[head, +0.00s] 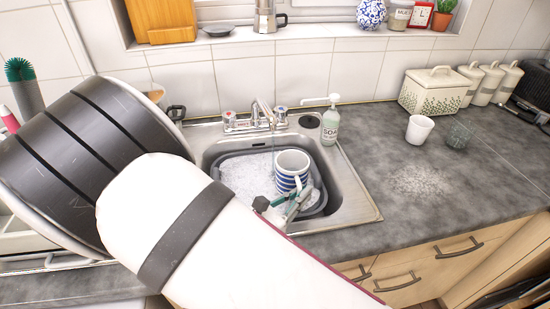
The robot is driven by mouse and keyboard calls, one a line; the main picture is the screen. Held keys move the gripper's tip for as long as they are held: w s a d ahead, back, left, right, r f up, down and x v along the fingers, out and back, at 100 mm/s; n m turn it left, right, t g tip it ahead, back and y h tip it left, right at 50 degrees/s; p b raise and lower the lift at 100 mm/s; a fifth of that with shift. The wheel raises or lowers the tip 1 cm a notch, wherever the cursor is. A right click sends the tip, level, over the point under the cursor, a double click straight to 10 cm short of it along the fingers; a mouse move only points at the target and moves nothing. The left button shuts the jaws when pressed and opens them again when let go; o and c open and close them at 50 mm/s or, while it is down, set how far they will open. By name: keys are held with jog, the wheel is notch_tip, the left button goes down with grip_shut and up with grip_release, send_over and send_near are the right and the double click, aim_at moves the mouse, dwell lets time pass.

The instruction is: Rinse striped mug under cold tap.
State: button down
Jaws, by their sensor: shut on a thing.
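The striped mug (291,165) is white with blue bands. It is over the grey basin (320,195) of suds in the steel sink, with its open top facing up and tilted. My gripper (287,201) is at the mug's lower side and is shut on it. The fingertips are small and partly hidden, so the exact contact is unclear. The tap (264,112) stands behind the basin, with a red-marked knob (228,118) on the left and another knob (281,112) on the right.
A soap bottle (330,125) stands at the sink's back right corner. A white cup (419,129) and a clear glass (458,134) stand on the right counter (390,200), near a speckled wet-looking patch. My arm covers the left foreground.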

jog(key=shift+s+d+r+p, duration=0.6)
jog(key=shift+s+r+p, duration=0.25)
jog(key=shift+s+r, duration=0.1)
jog(key=shift+s+d+r+p, duration=0.6)
jog(key=shift+s+r+p, duration=0.25)
jog(key=shift+r, duration=0.05)
jog(key=shift+w, duration=0.1)
